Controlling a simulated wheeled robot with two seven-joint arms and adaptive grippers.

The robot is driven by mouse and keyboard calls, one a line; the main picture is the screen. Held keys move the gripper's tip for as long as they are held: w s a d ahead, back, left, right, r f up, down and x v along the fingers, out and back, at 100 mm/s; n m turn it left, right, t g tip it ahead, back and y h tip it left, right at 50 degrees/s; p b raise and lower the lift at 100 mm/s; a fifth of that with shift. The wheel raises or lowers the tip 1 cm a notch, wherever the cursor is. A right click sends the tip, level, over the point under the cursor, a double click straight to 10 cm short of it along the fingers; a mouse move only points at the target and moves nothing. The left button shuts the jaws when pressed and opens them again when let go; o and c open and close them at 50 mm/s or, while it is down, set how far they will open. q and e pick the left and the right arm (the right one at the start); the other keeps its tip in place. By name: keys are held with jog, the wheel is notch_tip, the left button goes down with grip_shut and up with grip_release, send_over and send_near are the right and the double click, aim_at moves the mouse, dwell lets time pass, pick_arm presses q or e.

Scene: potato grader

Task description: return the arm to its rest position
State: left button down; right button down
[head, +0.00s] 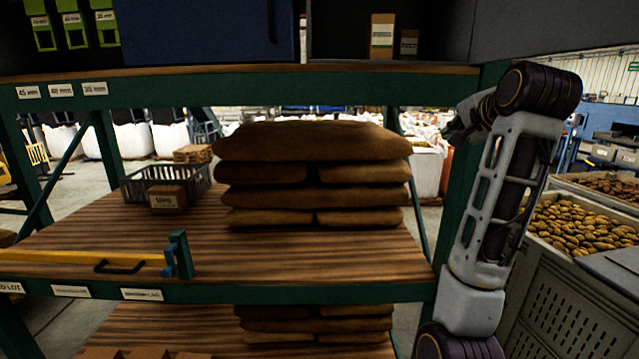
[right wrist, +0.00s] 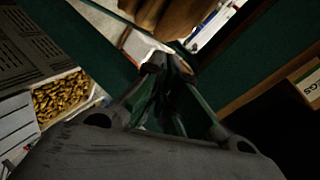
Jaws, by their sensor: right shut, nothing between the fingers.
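My right arm (head: 497,200) stands raised at the right of the head view, in front of the shelf's green right post (head: 462,190). Its forearm is upright and the wrist bends over to the left at the top. My right gripper (head: 447,135) is dark and small there, close to the post in the picture. In the right wrist view the right gripper (right wrist: 168,62) shows its two fingers drawn together with nothing held. The gap between the gripper and the post cannot be told. My left arm and gripper are not in view.
The shelf's wooden middle board (head: 120,225) carries stacked brown sacks (head: 310,170), a grey basket (head: 150,178), a small box (head: 168,198) and a yellow level-like tool (head: 80,257). A crate of potatoes (head: 560,300) stands at the right, beyond my arm.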

jog(key=s+f+n+g, duration=0.2)
jog(key=f+n, duration=0.1)
jog(key=f, duration=0.9)
jog(key=s+a+f+n+g, duration=0.1)
jog(key=s+f+n, duration=0.1)
jog(key=f, duration=1)
jog(key=s+f+n+g, duration=0.2)
jog(key=f+n, duration=0.1)
jog(key=f, duration=0.9)
jog(key=s+a+f+n+g+y, duration=0.1)
jog(key=s+a+f+n+g, duration=0.25)
jog(key=s+f, duration=0.9)
jog(key=s+a+f+n+g, duration=0.25)
jog(key=s+f+n, duration=0.25)
jog(key=s+f, duration=1)
jog(key=f, duration=1.4)
jog(key=s+f, duration=0.2)
jog(key=f, duration=1.4)
jog(key=s+d+f+g, duration=0.1)
jog(key=s+d+f, duration=0.1)
jog(key=s+f, duration=0.7)
jog(key=s+d+f, duration=0.2)
jog(key=s+f, duration=0.8)
jog(key=s, duration=0.2)
jog(key=shift+s+d+g, duration=0.15)
jog(key=shift+s+g, duration=0.15)
jog(key=shift+g, duration=0.1)
jog(key=shift+f, duration=0.1)
